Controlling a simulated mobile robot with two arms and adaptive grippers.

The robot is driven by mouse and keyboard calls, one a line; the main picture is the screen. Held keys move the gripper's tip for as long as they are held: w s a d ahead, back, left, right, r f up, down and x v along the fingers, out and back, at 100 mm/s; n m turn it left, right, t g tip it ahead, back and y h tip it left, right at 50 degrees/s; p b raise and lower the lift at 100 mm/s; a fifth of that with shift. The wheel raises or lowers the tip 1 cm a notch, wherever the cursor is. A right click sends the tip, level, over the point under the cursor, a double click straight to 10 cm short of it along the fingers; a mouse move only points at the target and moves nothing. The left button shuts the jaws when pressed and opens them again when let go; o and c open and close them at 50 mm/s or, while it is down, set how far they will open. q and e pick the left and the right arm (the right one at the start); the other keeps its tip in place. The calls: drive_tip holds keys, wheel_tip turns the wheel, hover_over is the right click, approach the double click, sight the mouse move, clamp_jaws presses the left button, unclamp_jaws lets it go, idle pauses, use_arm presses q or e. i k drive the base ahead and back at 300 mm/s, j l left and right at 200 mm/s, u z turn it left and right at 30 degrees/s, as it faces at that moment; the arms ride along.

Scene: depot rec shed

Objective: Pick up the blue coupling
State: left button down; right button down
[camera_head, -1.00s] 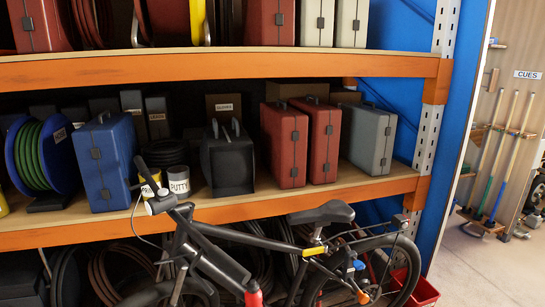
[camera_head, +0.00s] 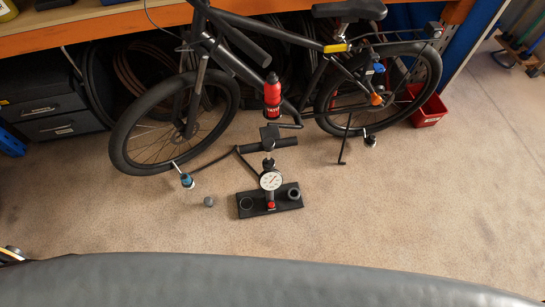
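A small blue coupling (camera_head: 187,181) is at the front tire of the bicycle (camera_head: 232,62), low on the wheel and just above the floor. A dark hose (camera_head: 215,161) runs from it toward the floor pump (camera_head: 270,181), which has a round white gauge and a black base plate. I cannot tell whether the coupling is fixed on the tire valve or only touches it. Neither of my grippers shows, so whether they are open or shut is hidden.
A small grey cap (camera_head: 208,201) lies on the floor left of the pump. The bicycle stands in front of the orange shelf (camera_head: 100,27), with a red bottle (camera_head: 272,96) on its frame. A red bin (camera_head: 428,110) is at the right. The carpet in front is clear.

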sight(185, 178)
drive_tip(key=u, duration=1.25)
